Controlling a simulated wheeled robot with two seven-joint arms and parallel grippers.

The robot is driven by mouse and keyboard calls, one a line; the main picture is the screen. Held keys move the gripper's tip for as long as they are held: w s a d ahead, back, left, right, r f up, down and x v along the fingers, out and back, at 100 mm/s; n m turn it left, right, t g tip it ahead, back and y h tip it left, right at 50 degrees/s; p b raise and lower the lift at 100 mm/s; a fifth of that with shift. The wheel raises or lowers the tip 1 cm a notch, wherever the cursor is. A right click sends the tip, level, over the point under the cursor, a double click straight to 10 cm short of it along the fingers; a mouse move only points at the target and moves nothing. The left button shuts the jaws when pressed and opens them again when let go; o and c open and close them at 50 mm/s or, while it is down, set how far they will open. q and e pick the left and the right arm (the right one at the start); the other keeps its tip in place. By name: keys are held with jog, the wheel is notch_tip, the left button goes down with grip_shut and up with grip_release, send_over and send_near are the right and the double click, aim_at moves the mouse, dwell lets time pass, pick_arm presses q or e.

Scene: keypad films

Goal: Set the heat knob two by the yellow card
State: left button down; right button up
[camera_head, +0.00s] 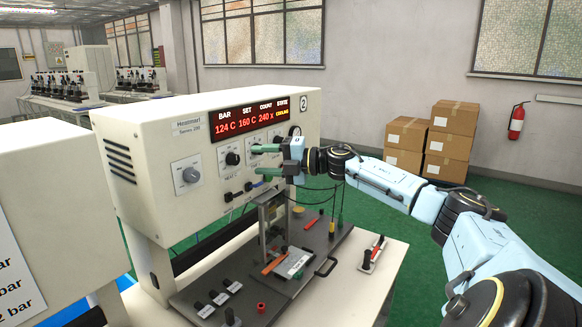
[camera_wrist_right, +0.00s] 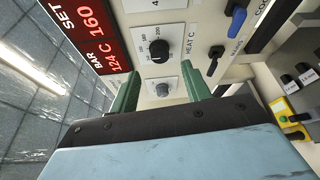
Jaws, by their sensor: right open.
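The white press marked 2 (camera_head: 160,130) has a red display (camera_head: 250,115) reading 124 C, SET 160 C, 240 x, COOLING. Its black heat knob (camera_head: 232,158) sits on a white dial labelled HEAT C. The knob also shows in the right wrist view (camera_wrist_right: 158,50), beyond my fingertips; its exact setting is unclear. My right gripper (camera_head: 256,160) is open with green fingers, just right of the knob and apart from it. In the right wrist view its fingers (camera_wrist_right: 160,88) are spread and empty. I cannot make out a yellow card. My left gripper is not in view.
A silver knob (camera_head: 187,176) sits left of the heat knob. The dark bench plate (camera_head: 215,285) holds clamps and small tools. Another white machine (camera_head: 45,200) stands at left; cardboard boxes (camera_head: 447,143) stand behind.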

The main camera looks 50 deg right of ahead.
jog(key=b+v, duration=0.1)
jog(key=v, duration=0.6)
jog(key=shift+s, duration=0.15)
dwell(0.6)
jog(key=shift+d, duration=0.1)
dwell(0.5)
